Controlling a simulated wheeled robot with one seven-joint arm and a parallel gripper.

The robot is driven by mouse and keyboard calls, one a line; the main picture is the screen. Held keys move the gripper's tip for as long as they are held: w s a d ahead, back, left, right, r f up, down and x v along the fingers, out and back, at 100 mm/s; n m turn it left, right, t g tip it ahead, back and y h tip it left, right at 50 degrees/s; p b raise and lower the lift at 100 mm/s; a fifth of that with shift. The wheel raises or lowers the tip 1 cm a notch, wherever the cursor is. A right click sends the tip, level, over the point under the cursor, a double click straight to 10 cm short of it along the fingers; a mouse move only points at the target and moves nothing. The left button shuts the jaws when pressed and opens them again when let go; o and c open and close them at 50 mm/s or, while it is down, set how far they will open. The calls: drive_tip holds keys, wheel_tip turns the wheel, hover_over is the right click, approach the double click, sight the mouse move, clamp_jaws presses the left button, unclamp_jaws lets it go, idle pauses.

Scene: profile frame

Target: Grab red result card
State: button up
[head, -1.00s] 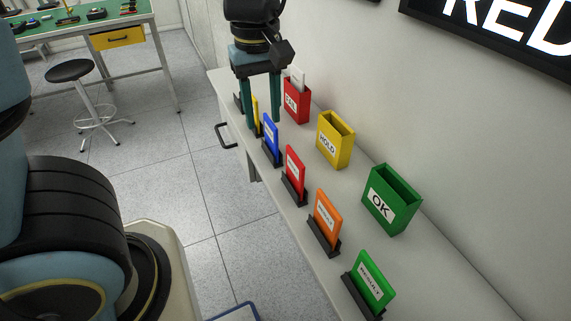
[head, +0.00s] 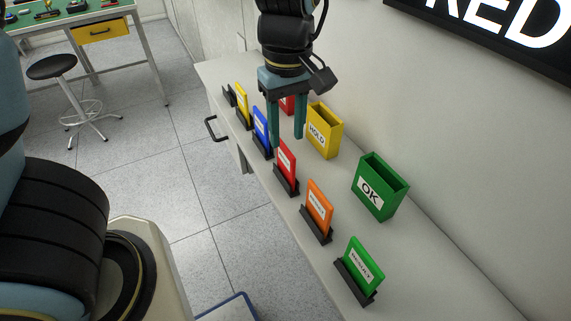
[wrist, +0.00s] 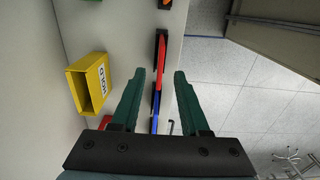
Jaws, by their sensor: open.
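The red result card (head: 286,162) stands upright in a black holder (head: 287,184) on the long white table, between the blue card (head: 261,127) and the orange card (head: 319,205). My gripper (head: 287,138) is open and empty, pointing down just behind the red card in the head view, with its fingers near the blue and red cards. In the wrist view the red card (wrist: 160,58) and the blue card (wrist: 155,112) show edge-on in the gap between the open fingers (wrist: 157,75). I cannot tell the exact height of the fingertips above the table.
A yellow HOLD box (head: 323,131), a green OK box (head: 379,187) and a partly hidden red box (head: 287,104) stand along the wall side. A green card (head: 361,265) and a yellow card (head: 242,104) stand at the row's ends. A sign reads RED.

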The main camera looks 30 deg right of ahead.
sight(286, 147)
wheel_tip(286, 147, down, 5)
drive_tip(key=shift+w+r, duration=0.1)
drive_tip(key=shift+w, duration=0.05)
drive_tip(key=shift+c, duration=0.3)
clamp_jaws()
idle(0.4)
